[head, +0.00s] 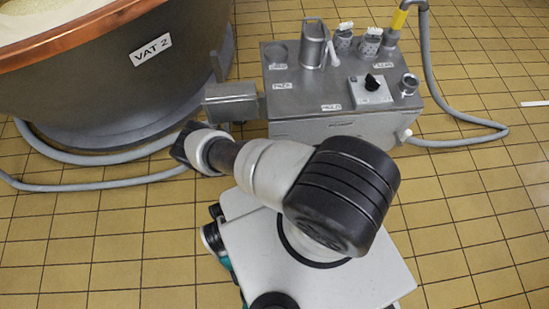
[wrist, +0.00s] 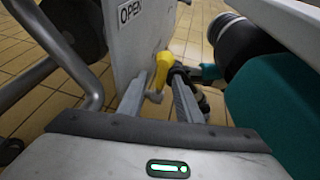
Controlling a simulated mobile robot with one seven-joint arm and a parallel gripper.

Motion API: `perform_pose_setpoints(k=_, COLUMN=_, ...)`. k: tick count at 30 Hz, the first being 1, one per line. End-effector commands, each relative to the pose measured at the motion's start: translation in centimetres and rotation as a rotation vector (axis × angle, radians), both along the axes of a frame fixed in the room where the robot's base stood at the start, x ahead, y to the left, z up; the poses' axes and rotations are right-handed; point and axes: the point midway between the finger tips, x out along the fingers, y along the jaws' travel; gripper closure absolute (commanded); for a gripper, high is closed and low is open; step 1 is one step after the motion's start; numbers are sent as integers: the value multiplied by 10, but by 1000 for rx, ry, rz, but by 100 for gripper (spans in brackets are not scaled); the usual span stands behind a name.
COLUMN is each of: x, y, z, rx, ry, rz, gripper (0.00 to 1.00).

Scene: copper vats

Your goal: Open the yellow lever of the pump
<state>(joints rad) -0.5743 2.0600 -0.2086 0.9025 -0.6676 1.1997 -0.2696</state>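The yellow lever (wrist: 158,68) shows in the wrist view, low beside a pale panel (wrist: 130,45) with an OPEN label. My gripper (wrist: 170,82) is open, its two fingers reaching toward the lever. The lever appears between or just beyond the fingertips, closer to the left one; I cannot tell whether they touch. The pump (head: 335,127) is a grey metal box on the floor in the head view, behind my arm. There my gripper and the lever are not visible.
A copper-rimmed vat (head: 110,85) labelled VAT 2 stands at left. Metal tubes (wrist: 85,75) rise at left in the wrist view.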

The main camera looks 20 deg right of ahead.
Motion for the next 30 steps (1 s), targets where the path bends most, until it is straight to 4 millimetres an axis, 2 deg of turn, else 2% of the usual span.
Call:
perform_pose_setpoints(k=7, x=0, y=4, z=1, rx=2, ry=0, rz=-1, gripper=68)
perform_pose_setpoints(k=11, x=2, y=18, z=6, rx=4, ry=0, rz=0, gripper=68)
perform_pose_setpoints(k=24, x=13, y=114, z=44, rx=4, ry=-1, rz=2, gripper=68)
perform_pose_setpoints(k=30, x=17, y=147, z=57, rx=2, ry=-2, rz=1, gripper=68)
